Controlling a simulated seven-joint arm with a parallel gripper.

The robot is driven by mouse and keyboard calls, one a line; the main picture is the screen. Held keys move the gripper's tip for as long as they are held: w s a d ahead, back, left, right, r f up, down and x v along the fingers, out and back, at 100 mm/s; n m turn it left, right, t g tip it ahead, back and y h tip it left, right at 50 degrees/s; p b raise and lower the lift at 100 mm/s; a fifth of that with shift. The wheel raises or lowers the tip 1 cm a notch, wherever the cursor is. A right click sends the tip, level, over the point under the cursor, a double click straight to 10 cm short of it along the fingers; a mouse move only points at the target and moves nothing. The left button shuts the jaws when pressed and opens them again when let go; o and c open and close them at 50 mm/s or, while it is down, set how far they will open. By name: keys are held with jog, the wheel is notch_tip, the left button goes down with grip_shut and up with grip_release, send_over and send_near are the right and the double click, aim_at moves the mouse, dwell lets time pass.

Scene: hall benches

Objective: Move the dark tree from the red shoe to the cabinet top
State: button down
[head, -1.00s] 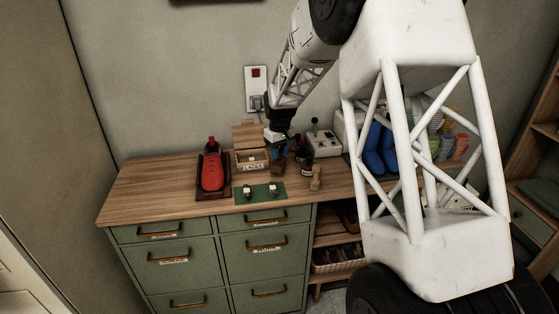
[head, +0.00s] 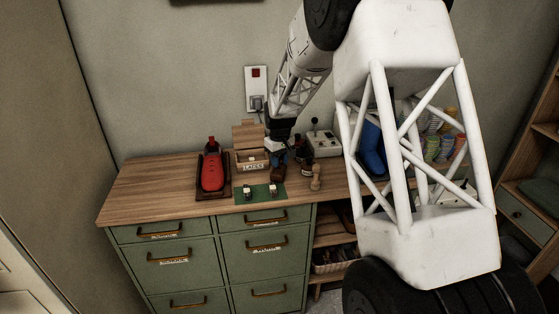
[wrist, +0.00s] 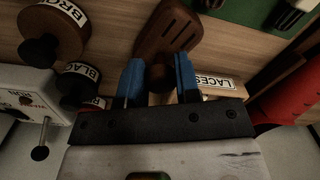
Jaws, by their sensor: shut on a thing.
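The dark tree, a brown wooden shoe tree with slots, shows in the wrist view (wrist: 170,32) and in the head view (head: 278,173). My gripper (head: 278,158) is shut on its knob end, with a blue finger on each side in the wrist view (wrist: 159,78). The tree is over the wooden cabinet top (head: 150,185), right of the laces box; I cannot tell whether it touches the wood. The red shoe (head: 212,174) sits on a dark stand at the left of the top, apart from the tree. Its red side shows at the right of the wrist view (wrist: 288,100).
The laces box (head: 252,165) stands close left of my gripper. A green mat (head: 248,197) with two small items lies in front. The front left top is clear.

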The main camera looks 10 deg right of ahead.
jog(key=shift+f, duration=0.1)
jog(key=c, duration=0.8)
grip_release()
notch_tip(320, 180, up, 12)
jog(key=shift+r, duration=0.15)
dwell(0.4)
jog(key=shift+s, duration=0.1)
